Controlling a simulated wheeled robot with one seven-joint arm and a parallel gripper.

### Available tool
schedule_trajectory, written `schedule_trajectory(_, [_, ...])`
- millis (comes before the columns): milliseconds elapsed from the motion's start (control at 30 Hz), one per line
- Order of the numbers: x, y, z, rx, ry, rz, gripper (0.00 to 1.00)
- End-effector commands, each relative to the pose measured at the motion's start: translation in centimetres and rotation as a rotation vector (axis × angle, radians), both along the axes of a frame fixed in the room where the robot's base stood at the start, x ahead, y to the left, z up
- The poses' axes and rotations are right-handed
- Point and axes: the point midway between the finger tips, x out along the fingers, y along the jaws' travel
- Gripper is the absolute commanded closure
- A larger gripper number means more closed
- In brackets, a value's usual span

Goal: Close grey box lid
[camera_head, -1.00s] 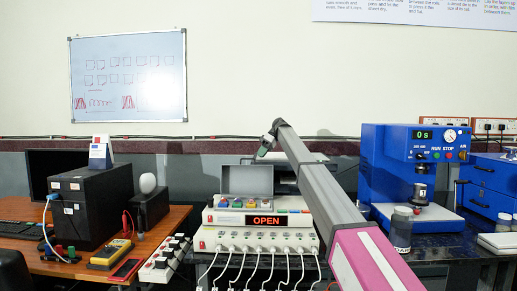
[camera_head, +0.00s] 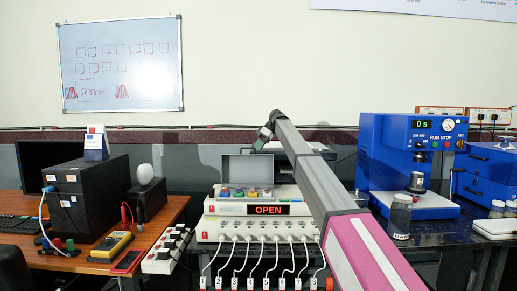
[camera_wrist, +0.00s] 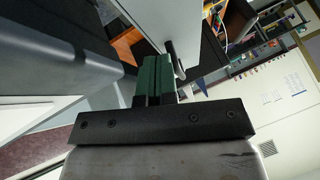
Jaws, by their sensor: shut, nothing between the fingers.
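The grey box (camera_head: 210,208) stands on the dark bench in the middle of the head view. Its grey lid (camera_head: 240,170) stands raised at the back, above a row of coloured buttons, and the red display (camera_head: 265,210) reads OPEN. My gripper (camera_head: 261,143) is above the lid's upper right corner, at the end of my grey and pink arm. In the wrist view its dark green fingers (camera_wrist: 154,78) are together, with nothing between them. A pale panel edge lies just past the fingertips there; I cannot tell whether they touch it.
White plugs and numbered cables run along the front of the grey box. A blue press (camera_head: 385,150) and a jar (camera_head: 401,217) stand at right. A black box (camera_head: 88,200) and a multimeter (camera_head: 111,247) are on the wooden desk at left. A dark block is behind the lid.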

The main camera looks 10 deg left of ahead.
Motion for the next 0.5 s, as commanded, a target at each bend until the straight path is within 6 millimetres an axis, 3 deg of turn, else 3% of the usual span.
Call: schedule_trajectory(500, [-7.4,-1.8,0.9,0.102,-0.422,0.001,1.00])
